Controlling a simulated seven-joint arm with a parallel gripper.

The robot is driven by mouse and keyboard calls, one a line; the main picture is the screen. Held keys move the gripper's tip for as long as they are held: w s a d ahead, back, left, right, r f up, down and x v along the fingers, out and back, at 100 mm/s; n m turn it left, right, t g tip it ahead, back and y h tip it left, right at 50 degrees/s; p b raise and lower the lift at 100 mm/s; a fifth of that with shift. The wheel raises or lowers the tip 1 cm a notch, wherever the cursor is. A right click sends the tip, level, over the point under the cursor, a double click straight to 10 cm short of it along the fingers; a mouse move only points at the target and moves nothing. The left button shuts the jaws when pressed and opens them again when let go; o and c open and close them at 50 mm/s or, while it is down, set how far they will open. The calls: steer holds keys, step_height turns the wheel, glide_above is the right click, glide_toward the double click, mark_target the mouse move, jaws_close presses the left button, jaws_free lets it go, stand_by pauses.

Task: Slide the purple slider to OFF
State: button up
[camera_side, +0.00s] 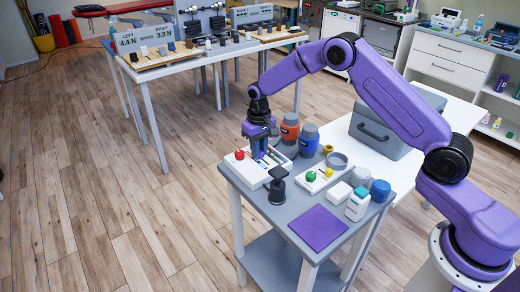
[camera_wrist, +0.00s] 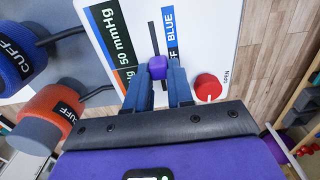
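The purple slider (camera_wrist: 157,67) stands in a dark slot on a white panel (camera_wrist: 205,30). In the wrist view the slot runs on upward from it, between a dark label strip and a blue strip reading "BLUE". A label ending in "FF" is partly covered beside the slot. My gripper (camera_wrist: 158,76) has its two blue fingertips on either side of the slider, with no clear gap, so it looks shut on it. In the side view my gripper (camera_side: 259,154) points down at the white panel (camera_side: 248,170), and the slider is hidden there.
A red knob marked "OPEN" (camera_wrist: 208,87) sits close right of my fingers. Orange (camera_side: 290,126) and blue (camera_side: 308,139) cuff rolls stand behind the panel. A black upright item (camera_side: 277,186) stands in front. A purple mat (camera_side: 318,227) lies at the cart's near end.

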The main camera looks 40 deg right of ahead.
steer(key=o, duration=0.4)
steer(key=shift+c, duration=0.2)
steer(key=shift+r, duration=0.15)
step_height(320, 180, up, 17)
steer(key=shift+r, duration=0.1)
steer(key=s+a+r+n, duration=0.1)
steer(key=s+a+n, duration=0.2)
steer(key=s, duration=0.7)
steer(key=s+a+r+n, duration=0.2)
steer(key=s+a+n, duration=0.1)
steer(key=s, duration=0.7)
steer(key=s+d+f+n, duration=0.2)
steer(key=s+d+n, duration=0.1)
steer(key=s, duration=0.8)
steer(key=s+d+f+n, duration=0.2)
steer(key=s+d+n, duration=0.1)
steer(key=s, duration=0.8)
steer(key=shift+s+d+f+n, duration=0.15)
steer(key=shift+s+d+n, duration=0.2)
steer(key=shift+d, duration=0.5)
